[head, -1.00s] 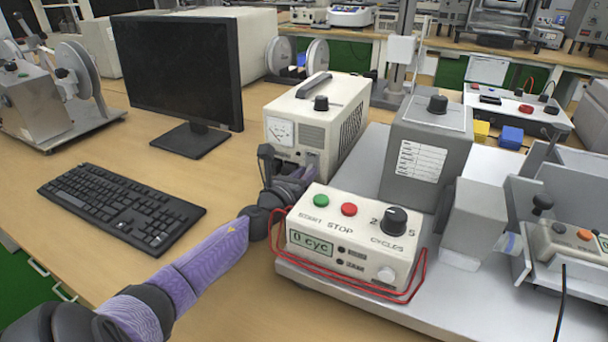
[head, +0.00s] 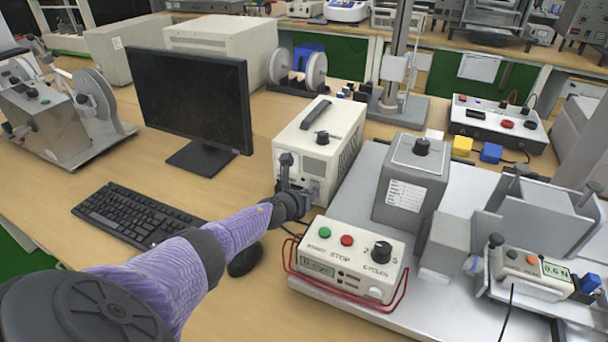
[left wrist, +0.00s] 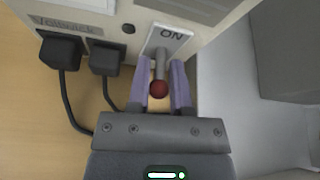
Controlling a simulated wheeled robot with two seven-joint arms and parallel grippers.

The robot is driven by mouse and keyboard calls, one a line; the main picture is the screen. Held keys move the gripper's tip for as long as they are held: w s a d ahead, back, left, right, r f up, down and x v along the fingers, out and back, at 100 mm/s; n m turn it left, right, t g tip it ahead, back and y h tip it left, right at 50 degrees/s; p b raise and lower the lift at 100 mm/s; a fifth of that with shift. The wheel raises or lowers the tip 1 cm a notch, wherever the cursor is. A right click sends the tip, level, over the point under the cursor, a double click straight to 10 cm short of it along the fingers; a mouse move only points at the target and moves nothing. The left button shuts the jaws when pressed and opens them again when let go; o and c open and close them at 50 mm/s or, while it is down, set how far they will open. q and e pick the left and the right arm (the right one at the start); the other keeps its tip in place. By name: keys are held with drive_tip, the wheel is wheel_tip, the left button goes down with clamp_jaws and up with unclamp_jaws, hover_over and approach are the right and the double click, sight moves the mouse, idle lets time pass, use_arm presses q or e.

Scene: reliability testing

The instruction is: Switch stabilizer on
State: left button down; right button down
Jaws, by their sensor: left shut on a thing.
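The stabilizer (head: 318,140) is a beige box with a black top handle and a black knob, standing behind the tester's control box. My left gripper (head: 292,200) is at its front face and hides part of that face. In the left wrist view the stabilizer's front panel (left wrist: 215,38) is at the top. My left gripper (left wrist: 164,78) is shut on this lever, one purple finger on each side. My right gripper is not in view.
Two black plugs with cables (left wrist: 60,52) sit left of the lever in the wrist view. The control box (head: 350,255) with green and red buttons and a looped red wire is close to the right of my left arm. A monitor (head: 192,100) and keyboard (head: 138,215) stand left.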

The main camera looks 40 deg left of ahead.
use_arm(q)
drive_tip(key=shift+w+d+r+g+h+p, duration=0.15)
drive_tip(key=shift+r+g+h+p, duration=0.1)
drive_tip(key=shift+g+p, duration=0.25)
drive_tip(key=shift+w+a+r+g+h+p, duration=0.15)
drive_tip(key=shift+r+g+p, duration=0.1)
drive_tip(key=shift+g, duration=0.45)
drive_tip(key=shift+d+f+g, duration=0.1)
drive_tip(key=shift+g, duration=0.2)
drive_tip(key=shift+b, duration=0.35)
drive_tip(key=shift+w+g+h+b, duration=0.1)
drive_tip(key=shift+g+h+b, duration=0.25)
drive_tip(key=shift+g, duration=0.35)
drive_tip(key=shift+r+g, duration=0.25)
drive_tip(key=shift+g, duration=0.05)
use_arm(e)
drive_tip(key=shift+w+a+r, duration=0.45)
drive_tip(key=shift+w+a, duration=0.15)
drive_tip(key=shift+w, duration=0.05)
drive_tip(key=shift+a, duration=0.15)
use_arm(q)
drive_tip(key=c, duration=0.6)
unclamp_jaws()
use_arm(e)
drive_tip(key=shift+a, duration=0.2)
use_arm(q)
drive_tip(key=shift+o, duration=0.2)
drive_tip(key=shift+r, duration=0.15)
